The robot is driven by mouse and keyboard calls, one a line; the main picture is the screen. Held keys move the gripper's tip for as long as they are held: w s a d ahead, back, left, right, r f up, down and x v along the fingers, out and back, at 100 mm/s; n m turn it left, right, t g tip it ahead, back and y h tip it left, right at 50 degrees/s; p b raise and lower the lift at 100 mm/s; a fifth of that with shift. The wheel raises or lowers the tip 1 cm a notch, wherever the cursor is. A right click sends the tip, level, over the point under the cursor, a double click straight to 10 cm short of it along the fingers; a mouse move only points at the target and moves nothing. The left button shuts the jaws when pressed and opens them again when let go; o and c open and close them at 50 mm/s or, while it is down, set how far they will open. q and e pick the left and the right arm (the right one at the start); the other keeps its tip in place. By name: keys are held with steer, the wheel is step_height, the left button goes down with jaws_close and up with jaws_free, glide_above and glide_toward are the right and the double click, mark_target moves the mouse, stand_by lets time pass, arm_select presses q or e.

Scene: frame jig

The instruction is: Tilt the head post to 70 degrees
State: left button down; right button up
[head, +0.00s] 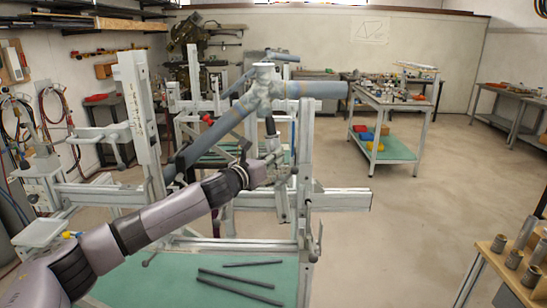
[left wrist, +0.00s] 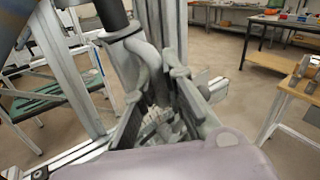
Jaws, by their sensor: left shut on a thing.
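The frame jig carries thick blue-grey tubes (head: 215,135) that meet at a pale joint (head: 263,88). A light grey post (head: 304,135), which looks like the head post, stands close to upright at the jig's right side, under the thick horizontal tube (head: 318,90). My left gripper (head: 278,170) reaches in from the lower left and is just left of this post. In the left wrist view my left gripper (left wrist: 160,115) is shut on a grey metal part, which looks like a handle (left wrist: 150,65). The fingers hide much of it. My right gripper is not in view.
The jig's crossbar (head: 340,200) sticks out to the right. Several dark rods (head: 240,285) lie on the green lower shelf (head: 185,275). A cart (head: 395,105) stands behind to the right, and a wooden bench (head: 515,262) with metal cylinders is at the lower right. The floor between is clear.

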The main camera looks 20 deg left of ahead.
arm_select(q)
steer(key=shift+f, duration=0.1)
steer(key=a+b, duration=0.1)
steer(key=a+n+b, duration=0.1)
steer(key=a+b, duration=0.1)
steer(key=s+a+f+n+t+b, duration=0.1)
steer(key=shift+s+a, duration=0.1)
steer(key=shift+a, duration=0.15)
steer(key=shift+f, duration=0.1)
steer(key=c, duration=1.7)
jaws_free()
steer(key=shift+a, duration=0.1)
steer(key=shift+o, duration=0.2)
steer(key=shift+s, duration=0.15)
